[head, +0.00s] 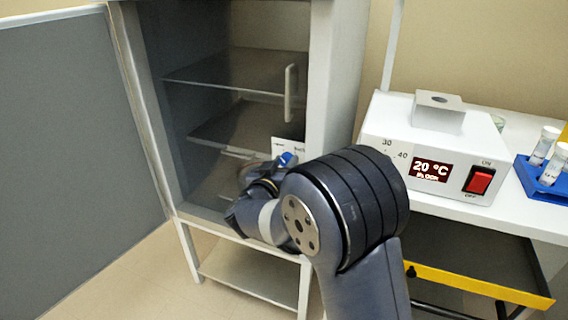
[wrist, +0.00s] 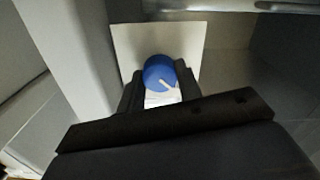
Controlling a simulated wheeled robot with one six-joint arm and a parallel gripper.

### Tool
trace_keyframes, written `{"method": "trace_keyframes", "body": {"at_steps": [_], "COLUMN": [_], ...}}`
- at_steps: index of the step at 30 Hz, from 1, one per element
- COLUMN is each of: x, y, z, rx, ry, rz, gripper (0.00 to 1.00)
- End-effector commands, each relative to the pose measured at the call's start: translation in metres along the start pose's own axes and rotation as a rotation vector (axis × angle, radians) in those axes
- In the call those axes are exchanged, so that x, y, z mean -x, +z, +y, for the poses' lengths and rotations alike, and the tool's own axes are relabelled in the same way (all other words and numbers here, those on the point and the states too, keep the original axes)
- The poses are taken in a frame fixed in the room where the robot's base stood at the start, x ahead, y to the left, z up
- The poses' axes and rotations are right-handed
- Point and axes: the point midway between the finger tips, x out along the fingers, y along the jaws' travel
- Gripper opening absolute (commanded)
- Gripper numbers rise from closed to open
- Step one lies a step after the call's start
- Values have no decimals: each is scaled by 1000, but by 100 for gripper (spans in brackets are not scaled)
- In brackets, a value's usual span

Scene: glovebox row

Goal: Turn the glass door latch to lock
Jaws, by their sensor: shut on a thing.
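The latch is a round blue knob (wrist: 159,72) with a white pointer line, on a pale square plate (wrist: 140,42) in the wrist view. In the head view a bit of the blue knob (head: 287,158) shows beside the plate (head: 284,146) on the cabinet's glass door (head: 225,90). My arm hides the fingertips and most of the latch there.
A vertical handle (head: 291,92) is on the door above the latch. At right, a white bench carries a heater box (head: 432,145) with a red switch and a blue tube rack (head: 545,180). A yellow-edged drawer (head: 480,283) stands open below. A grey panel (head: 75,160) is at left.

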Motion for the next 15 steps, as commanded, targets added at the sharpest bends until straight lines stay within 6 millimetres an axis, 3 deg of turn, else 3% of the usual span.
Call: {"method": "trace_keyframes", "body": {"at_steps": [8, 15], "x": [0, 0], "y": [0, 1], "z": [0, 0], "rx": [-42, -184], "ry": [-1, -1], "rz": [0, 0], "gripper": [11, 11]}}
